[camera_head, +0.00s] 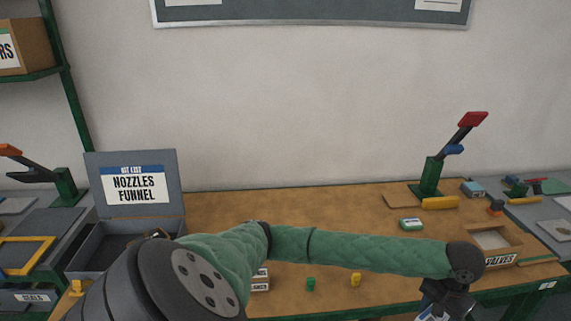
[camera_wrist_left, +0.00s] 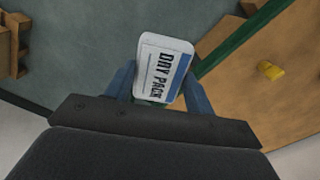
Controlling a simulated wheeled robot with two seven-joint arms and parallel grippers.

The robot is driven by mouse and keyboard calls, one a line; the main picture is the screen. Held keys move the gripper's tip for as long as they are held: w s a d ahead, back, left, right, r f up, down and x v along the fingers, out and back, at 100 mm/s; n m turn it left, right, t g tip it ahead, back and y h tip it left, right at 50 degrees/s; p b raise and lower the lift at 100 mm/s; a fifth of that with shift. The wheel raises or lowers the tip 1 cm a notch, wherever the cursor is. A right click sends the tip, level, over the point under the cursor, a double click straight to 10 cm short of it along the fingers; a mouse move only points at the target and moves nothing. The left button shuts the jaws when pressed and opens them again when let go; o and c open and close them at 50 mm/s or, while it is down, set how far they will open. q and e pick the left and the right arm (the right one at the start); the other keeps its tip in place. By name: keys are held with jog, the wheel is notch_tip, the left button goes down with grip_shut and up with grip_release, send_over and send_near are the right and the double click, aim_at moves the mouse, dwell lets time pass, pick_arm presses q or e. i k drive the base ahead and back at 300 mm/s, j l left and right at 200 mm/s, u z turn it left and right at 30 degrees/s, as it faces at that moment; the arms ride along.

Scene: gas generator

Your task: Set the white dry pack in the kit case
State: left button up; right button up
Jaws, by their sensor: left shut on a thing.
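The white dry pack (camera_wrist_left: 163,68), with a blue stripe and the words DRY PACK, sits between the two blue fingers of my left gripper (camera_wrist_left: 160,88) in the left wrist view. The gripper is shut on it. In the head view my left gripper (camera_head: 440,300) is at the lower right, by the table's front edge; the pack is barely visible there. The grey kit case (camera_head: 88,246) stands open at the table's left, its raised lid (camera_head: 135,190) listing NOZZLES and FUNNEL. My arm hides part of the case. My right gripper is not in view.
My left arm spans the table (camera_head: 330,212). A wooden VALVES bin (camera_head: 505,257) and a green lever press (camera_head: 431,178) stand at the right.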

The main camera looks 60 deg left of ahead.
aim_at(109, 258)
jog(key=u, duration=2.25)
jog(key=i, duration=0.5)
